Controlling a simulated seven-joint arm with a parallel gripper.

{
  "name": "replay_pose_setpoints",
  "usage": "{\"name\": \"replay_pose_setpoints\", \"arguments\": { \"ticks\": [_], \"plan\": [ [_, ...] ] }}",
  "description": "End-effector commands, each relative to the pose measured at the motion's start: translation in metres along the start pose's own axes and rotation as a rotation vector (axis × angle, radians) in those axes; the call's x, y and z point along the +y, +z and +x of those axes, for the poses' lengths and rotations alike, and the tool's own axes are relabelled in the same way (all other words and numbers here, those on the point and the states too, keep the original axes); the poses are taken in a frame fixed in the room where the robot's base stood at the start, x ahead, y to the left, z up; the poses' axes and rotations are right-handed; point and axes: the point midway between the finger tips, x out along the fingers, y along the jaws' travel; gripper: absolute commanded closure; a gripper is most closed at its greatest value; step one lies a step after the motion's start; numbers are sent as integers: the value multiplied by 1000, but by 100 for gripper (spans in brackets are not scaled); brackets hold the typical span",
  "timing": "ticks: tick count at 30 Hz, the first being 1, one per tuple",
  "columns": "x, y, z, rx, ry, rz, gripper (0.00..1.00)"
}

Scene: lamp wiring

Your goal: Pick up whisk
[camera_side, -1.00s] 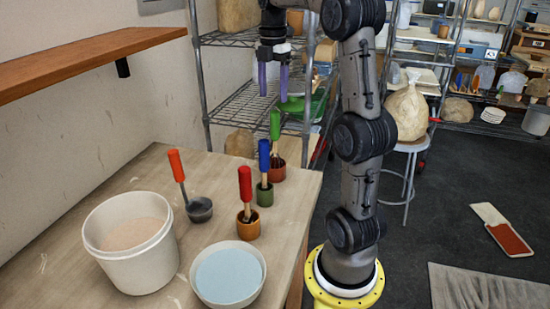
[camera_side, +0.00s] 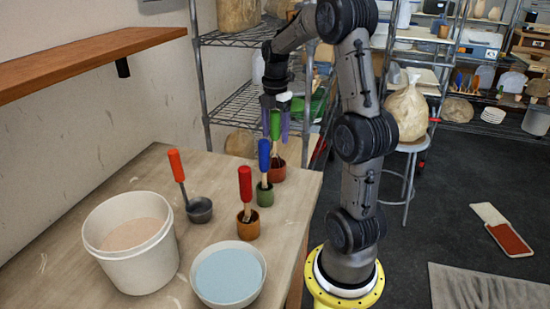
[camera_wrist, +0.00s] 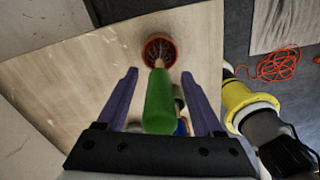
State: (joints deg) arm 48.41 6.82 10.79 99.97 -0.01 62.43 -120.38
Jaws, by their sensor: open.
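A green-handled tool, which looks like the whisk (camera_side: 275,124), stands upright in a reddish-brown pot (camera_side: 277,174) at the table's far right corner. In the wrist view its green handle (camera_wrist: 160,100) points up toward the camera, and its lower end sits in the pot (camera_wrist: 158,48), where details are too small to make out clearly. My gripper (camera_wrist: 160,74) is open, with one purple finger on each side of the handle and gaps between. In the side view my gripper (camera_side: 275,136) is above the pot, around the handle's height.
A blue-handled tool (camera_side: 264,155) in a green pot and a red-handled tool (camera_side: 245,184) in an orange pot stand close by. An orange-handled ladle (camera_side: 199,209), a white bucket (camera_side: 150,267) and a bowl (camera_side: 228,275) are nearer. A wire shelf (camera_side: 230,110) stands behind.

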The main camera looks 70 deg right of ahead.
Motion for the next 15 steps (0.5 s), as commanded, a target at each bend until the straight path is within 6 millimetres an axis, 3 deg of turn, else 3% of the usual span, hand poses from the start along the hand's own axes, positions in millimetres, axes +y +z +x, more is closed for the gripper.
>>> {"name": "replay_pose_setpoints", "arguments": {
  "ticks": [6, 15],
  "plan": [
    [0, 0, 1, 0, 0, 0, 32],
    [0, 0, 0, 0, 0, -1, 86]
  ]
}}
